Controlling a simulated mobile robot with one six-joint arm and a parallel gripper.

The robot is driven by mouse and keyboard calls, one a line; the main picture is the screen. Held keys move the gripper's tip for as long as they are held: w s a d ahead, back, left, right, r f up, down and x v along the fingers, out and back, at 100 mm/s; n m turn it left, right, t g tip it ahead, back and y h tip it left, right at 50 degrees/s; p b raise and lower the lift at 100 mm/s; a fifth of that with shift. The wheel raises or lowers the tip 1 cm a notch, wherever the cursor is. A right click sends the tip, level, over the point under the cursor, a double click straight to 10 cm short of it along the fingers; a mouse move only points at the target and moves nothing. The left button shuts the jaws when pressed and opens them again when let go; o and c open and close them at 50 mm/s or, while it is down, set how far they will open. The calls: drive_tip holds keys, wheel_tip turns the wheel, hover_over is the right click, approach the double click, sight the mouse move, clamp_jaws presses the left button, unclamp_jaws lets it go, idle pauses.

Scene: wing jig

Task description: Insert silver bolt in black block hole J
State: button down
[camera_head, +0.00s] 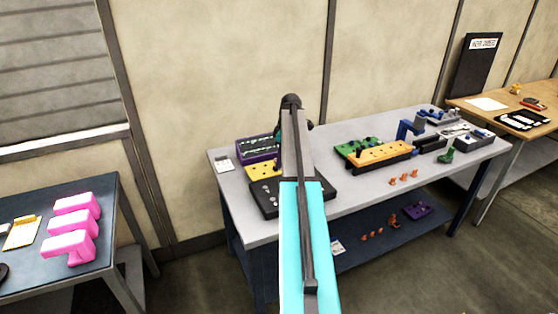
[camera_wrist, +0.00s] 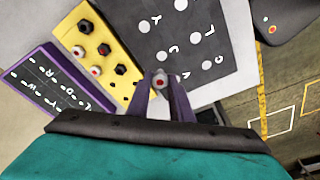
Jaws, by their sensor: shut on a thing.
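My gripper (camera_wrist: 160,92) is shut on a silver bolt (camera_wrist: 160,80), whose pale round end with a red centre shows between the fingertips in the wrist view. The bolt is over the lower left part of the black block (camera_wrist: 146,40), which bears white letters and several round white-ringed holes. The letters are turned and small, so I cannot tell surely which hole is J. The bolt's far end and any contact with the block are hidden.
A yellow block (camera_wrist: 85,20) with several black, red and white pieces lies left of the black block. A purple-edged lettered board (camera_wrist: 40,100) is beyond it. On the grey table (camera_head: 365,200), a green and yellow fixture (camera_head: 380,152) and several orange pieces (camera_head: 404,177) stand to the right.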

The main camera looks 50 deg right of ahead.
drive_tip(key=shift+f+b, duration=1.3)
drive_tip(key=shift+f, duration=1.65)
drive_tip(key=shift+s, duration=0.2)
drive_tip(key=shift+f+b, duration=0.45)
drive_tip(key=shift+f, duration=0.8)
drive_tip(key=c, duration=1.5)
unclamp_jaws()
drive_tip(key=shift+r, duration=0.1)
